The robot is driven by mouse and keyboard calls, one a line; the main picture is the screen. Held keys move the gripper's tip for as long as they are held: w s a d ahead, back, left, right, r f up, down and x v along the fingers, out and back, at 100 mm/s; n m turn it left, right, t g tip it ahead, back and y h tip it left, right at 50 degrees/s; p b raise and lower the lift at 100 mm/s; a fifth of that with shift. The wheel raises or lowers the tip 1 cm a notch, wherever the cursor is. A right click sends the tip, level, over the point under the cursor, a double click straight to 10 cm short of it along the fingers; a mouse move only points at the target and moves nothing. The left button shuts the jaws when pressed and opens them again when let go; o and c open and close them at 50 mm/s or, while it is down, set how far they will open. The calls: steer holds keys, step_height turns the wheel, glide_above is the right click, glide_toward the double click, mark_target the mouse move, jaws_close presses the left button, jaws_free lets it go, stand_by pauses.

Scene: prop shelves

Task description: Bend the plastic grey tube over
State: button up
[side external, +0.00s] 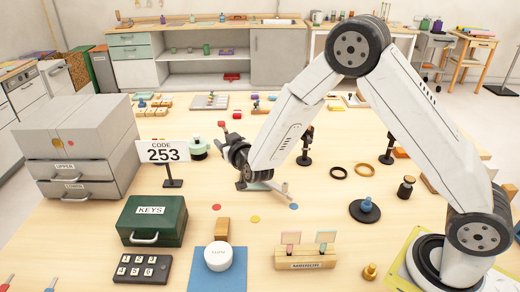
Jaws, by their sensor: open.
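My gripper (246,180) is low over the middle of the table, left of centre in the side external view. Its dark wrist hides much of the fingers, which are small here, and I see nothing held between them. A light grey piece (272,187), which looks like the plastic grey tube, lies just right of and below the gripper, close to the tabletop. A short part at its right end slants a little. Its left end is hidden by the gripper, so I cannot tell whether they touch.
A code 253 sign (162,151) and pale green jar (197,149) stand left of my gripper. A green keys box (152,219), grey drawers (83,146) and white round container (218,256) are further left and in front. Dark stands (306,147) rise behind right.

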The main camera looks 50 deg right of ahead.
steer(key=s+d+f+n+g+y, duration=0.1)
steer(key=s+g+y, duration=0.3)
steer(key=s+g, duration=0.8)
steer(key=shift+s+d+f+n+y, duration=0.45)
steer(key=shift+s+n, duration=0.25)
steer(key=shift+s, duration=6.4)
steer(key=shift+w+d+r, duration=0.1)
steer(key=shift+w, duration=0.05)
steer(key=c, duration=0.7)
steer(key=shift+w+r, duration=0.1)
steer(key=shift+w, duration=0.15)
jaws_close()
steer(key=w+d+r+m, duration=0.2)
steer(key=w+r+m, duration=0.2)
steer(key=w, duration=0.4)
steer(key=w+d+r+m+y, duration=0.1)
steer(key=w+d+r+m, duration=0.2)
steer(key=w+r+m, duration=0.2)
steer(key=w+d+r+m, duration=0.2)
steer(key=w+r+m, duration=0.2)
steer(key=w+r, duration=0.4)
steer(key=w, duration=0.4)
steer(key=shift+w+d+r+m+t+y, duration=0.2)
steer(key=shift+w+d+m+t+y, duration=0.05)
steer(key=shift+w+m+t+y, duration=0.1)
